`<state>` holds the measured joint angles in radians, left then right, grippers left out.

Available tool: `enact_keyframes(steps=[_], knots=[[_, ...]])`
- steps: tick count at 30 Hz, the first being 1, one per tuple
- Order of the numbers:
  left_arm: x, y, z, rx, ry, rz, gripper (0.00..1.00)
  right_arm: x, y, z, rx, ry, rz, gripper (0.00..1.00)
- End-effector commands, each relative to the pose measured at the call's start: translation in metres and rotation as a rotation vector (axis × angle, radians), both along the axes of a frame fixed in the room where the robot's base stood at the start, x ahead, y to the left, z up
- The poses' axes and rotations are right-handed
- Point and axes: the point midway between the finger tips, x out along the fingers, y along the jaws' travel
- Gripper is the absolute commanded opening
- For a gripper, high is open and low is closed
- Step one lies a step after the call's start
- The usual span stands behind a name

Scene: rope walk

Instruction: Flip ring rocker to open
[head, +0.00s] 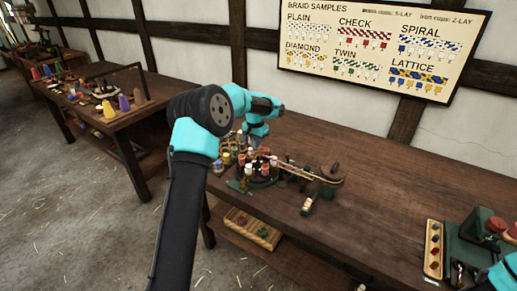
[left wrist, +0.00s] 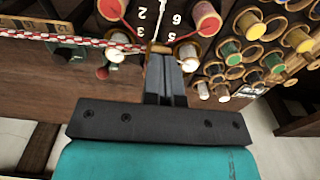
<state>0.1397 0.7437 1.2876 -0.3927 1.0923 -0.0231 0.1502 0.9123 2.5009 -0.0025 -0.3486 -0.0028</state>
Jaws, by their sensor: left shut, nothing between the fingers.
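A round braiding stand (head: 262,181) with several colored bobbins around it stands on the long wooden bench. In the left wrist view its dark numbered plate (left wrist: 158,14) lies at the top, with red-thread bobbins (left wrist: 206,18) at its rim. A small tan piece (left wrist: 158,47) sits at the plate's near edge, just beyond my left fingertips; I cannot tell for sure that it is the ring rocker, or which way it is tipped. My left gripper (left wrist: 163,56) is shut and empty there, pointing at the stand.
A red-and-white braid (left wrist: 82,40) runs left from the stand. A rack of colored spools (left wrist: 250,50) is close on the right in the wrist view. A dark wheel-ended device (head: 328,178) stands right of the stand. The bench's middle right is clear. A wooden tray (head: 433,250) lies farther right.

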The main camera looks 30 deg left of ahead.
Motion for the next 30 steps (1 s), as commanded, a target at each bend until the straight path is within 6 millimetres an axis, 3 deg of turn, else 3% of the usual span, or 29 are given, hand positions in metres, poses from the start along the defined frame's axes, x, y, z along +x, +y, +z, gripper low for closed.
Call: enact_keyframes(steps=[30], knots=[[0.000, 0.000, -0.015, 0.000, 0.000, 0.000, 0.00, 0.000, 0.000, 0.000, 0.000, 0.000, 0.000, 0.43]])
